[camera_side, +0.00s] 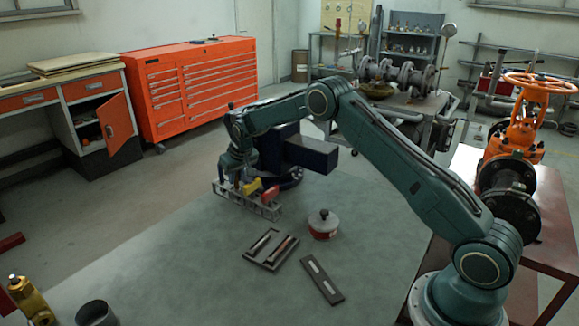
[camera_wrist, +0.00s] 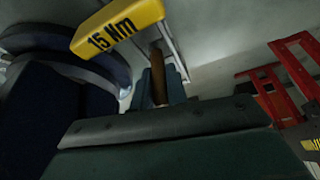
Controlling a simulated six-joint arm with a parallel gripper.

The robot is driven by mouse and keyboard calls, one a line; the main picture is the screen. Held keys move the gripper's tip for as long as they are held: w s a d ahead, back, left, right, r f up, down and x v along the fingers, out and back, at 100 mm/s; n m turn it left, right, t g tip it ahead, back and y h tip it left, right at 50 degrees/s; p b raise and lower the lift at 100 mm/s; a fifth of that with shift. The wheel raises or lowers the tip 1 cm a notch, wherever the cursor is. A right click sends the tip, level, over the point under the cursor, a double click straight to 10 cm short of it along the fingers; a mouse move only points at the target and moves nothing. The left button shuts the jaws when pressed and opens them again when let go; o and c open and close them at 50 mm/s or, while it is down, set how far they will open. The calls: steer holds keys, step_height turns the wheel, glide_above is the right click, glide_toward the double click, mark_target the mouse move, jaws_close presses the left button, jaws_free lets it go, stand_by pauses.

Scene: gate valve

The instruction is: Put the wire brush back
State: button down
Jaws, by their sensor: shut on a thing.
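My gripper (camera_wrist: 160,82) is shut on a brown handle, likely the wire brush (camera_wrist: 158,72), which stands between the two fingers in the wrist view. The brush head is hidden. In the side view my gripper (camera_side: 238,183) points down at the grey tool rack (camera_side: 248,204), among or just behind the handles there. The brush cannot be made out in that view. I cannot tell whether it touches the rack. A yellow tool marked 15 Nm (camera_wrist: 118,25) is close to my fingers in the wrist view; a yellow handle (camera_side: 251,187) shows at the rack.
A dark blue vise (camera_side: 312,154) stands right behind the rack. A red tool handle (camera_side: 270,194) is at the rack's right end. A red-and-white pot (camera_side: 323,224), an open tray (camera_side: 271,249) and a dark plate (camera_side: 322,281) lie nearer.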

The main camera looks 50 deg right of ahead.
steer(key=shift+f, duration=0.1)
steer(key=c, duration=1.4)
jaws_free()
steer(key=shift+v, duration=0.95)
steer(key=v, duration=1)
steer(key=shift+s, duration=0.1)
